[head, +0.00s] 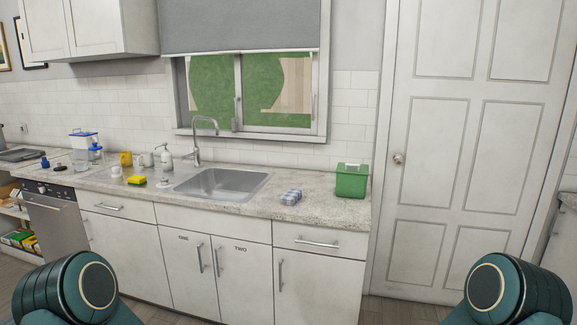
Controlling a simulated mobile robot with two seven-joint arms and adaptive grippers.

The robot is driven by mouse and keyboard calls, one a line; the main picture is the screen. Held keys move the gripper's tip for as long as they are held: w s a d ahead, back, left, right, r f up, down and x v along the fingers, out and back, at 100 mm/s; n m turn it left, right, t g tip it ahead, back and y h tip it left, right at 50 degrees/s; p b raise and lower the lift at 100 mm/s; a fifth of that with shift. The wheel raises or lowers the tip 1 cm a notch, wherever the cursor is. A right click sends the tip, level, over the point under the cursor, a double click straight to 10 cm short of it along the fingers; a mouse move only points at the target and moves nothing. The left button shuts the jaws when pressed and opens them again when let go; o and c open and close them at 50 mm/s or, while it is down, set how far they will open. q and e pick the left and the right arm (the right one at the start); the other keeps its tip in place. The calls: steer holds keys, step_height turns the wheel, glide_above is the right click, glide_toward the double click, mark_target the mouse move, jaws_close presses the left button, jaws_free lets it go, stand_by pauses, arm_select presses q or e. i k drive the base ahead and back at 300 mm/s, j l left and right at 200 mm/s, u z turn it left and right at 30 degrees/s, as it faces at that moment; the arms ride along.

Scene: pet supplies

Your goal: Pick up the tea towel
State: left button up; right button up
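A small folded cloth with a blue and white pattern, which looks like the tea towel (291,197), lies on the worktop (245,212) near its front edge. It is to the right of the sink (222,184) and left of a green lidded box (351,181). Rounded dark green parts of my two arms show at the bottom left and bottom right corners. Neither of my grippers is in view, and nothing of mine is near the cloth.
Left of the sink stand a soap dispenser (166,158), a yellow sponge (137,180), a glass jug (79,160) and several small items. A tap (200,140) rises behind the sink. White cabinets (245,275) front the worktop. A closed door (467,150) is at right.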

mark_target(290, 197)
steer(key=i+u, duration=0.25)
steer(key=u, duration=0.2)
steer(key=i+l+u, duration=0.2)
steer(key=u, duration=0.2)
steer(key=i+l+u, duration=0.3)
steer(key=i+l, duration=0.5)
